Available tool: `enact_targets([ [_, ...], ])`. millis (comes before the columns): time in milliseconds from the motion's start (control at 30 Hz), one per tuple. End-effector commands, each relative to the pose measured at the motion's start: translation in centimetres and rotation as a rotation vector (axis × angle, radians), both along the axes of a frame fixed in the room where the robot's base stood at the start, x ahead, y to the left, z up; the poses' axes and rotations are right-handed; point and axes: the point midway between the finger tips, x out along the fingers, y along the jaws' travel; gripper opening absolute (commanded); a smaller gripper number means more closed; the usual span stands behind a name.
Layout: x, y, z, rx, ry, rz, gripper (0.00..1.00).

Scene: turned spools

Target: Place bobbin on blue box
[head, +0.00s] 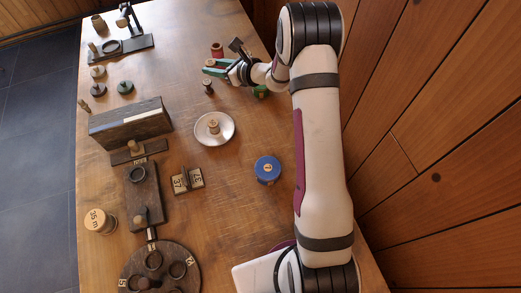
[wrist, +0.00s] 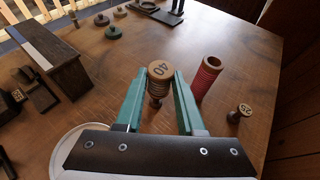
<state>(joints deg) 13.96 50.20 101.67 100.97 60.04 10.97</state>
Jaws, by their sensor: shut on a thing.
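My gripper (wrist: 159,82) has its green fingers closed around the sides of a bobbin (wrist: 160,70) with a tan top marked 40 and dark thread. The bobbin is upright between the fingertips. My gripper also shows in the head view (head: 207,67), at the far side of the table. A small dark spool (head: 208,87) shows just beside the fingers there; I cannot tell if it is the held one. The blue box (head: 268,170) is round with a tan label on its lid, well away from my gripper, towards my arm's base. It is not in the wrist view.
A red spool (wrist: 208,78) stands close to the right finger, with a small wooden spool (wrist: 240,112) further right. A white plate (head: 230,129) holding a spool lies between my gripper and the blue box. A numbered block (head: 187,181) stands left of the box.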

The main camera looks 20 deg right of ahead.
Motion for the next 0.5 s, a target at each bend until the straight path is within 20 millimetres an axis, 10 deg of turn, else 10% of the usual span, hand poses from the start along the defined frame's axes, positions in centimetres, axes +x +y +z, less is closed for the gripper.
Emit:
enact_targets([
  [233,-11.5,-7.1,0.3,0.005,0.001,0.143,0.0],
  [500,-26.4,-7.6,2.7,0.001,-0.003,0.32,0.0],
])
